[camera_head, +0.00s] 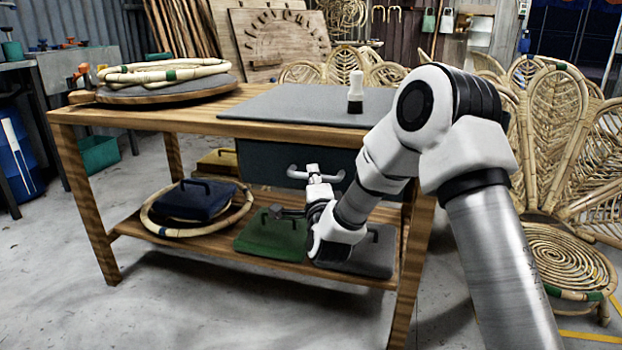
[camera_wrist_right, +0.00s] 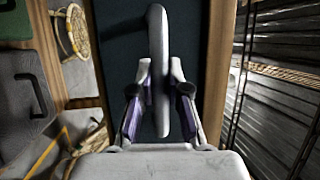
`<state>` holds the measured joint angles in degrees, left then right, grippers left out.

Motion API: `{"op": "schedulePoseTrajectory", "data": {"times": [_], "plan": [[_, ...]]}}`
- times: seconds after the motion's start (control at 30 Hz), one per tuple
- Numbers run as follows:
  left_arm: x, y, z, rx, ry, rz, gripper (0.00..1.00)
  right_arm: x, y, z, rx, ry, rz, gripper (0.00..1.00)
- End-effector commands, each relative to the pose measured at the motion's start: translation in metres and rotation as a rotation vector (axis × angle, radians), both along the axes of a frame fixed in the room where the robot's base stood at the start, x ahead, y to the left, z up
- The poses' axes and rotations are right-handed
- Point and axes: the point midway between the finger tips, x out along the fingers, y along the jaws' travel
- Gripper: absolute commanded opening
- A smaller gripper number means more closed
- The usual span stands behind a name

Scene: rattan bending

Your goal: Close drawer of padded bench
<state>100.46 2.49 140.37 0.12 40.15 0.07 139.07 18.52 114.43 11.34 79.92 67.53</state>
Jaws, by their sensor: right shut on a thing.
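The padded bench (camera_head: 200,118) has a wooden frame and a grey pad (camera_head: 290,105) on top. Its dark drawer front (camera_head: 262,160) is below the top; I cannot tell how far out it stands. The drawer's light grey bar handle (camera_head: 296,172) is partly hidden by my right gripper (camera_head: 314,176). In the right wrist view, the handle (camera_wrist_right: 157,40) runs between the two fingers of my right gripper (camera_wrist_right: 160,95), shut on it, with the dark drawer front (camera_wrist_right: 120,50) behind. My left gripper is not in view.
A white-handled brush (camera_head: 356,92) stands on the pad, and rattan rings (camera_head: 165,72) lie at the top's left. The lower shelf (camera_head: 200,245) holds a blue block (camera_head: 192,200) and a green block (camera_head: 270,235). Rattan chairs (camera_head: 555,130) stand at the right.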

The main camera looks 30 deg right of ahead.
Motion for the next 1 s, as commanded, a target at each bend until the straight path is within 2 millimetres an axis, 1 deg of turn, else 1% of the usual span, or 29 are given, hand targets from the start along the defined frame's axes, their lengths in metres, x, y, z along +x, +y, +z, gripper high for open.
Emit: {"op": "schedulePoseTrajectory", "data": {"times": [0.03, 0.17, 0.2, 0.23, 0.27, 0.53, 0.67, 0.77, 1.0], "plan": [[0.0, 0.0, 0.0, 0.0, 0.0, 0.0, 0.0, 0.001, -0.001, 0.003, -0.001, -0.008, -0.004, 0.0], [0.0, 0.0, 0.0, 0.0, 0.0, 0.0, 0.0, 0.001, -0.002, 0.004, -0.001, -0.01, -0.005, 0.0], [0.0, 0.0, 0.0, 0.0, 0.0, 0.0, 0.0, 0.001, -0.002, 0.004, -0.001, -0.01, -0.005, 0.29], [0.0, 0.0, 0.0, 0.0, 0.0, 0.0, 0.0, 0.001, -0.002, 0.004, -0.001, -0.01, -0.005, 0.4], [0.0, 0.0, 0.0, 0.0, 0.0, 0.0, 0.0, 0.001, -0.002, 0.004, -0.001, -0.01, -0.005, 0.41], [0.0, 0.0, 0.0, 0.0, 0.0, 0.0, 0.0, 0.0, -0.001, 0.003, 0.0, -0.007, -0.003, 0.41], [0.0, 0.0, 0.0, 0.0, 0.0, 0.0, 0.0, -0.008, 0.004, 0.0, 0.0, -0.005, -0.002, 0.41], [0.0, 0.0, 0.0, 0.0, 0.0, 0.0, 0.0, -0.025, 0.013, -0.003, 0.0, -0.005, -0.001, 0.41], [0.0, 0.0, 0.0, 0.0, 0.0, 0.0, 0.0, -0.079, 0.04, -0.014, -0.001, -0.003, -0.001, 0.41]]}}
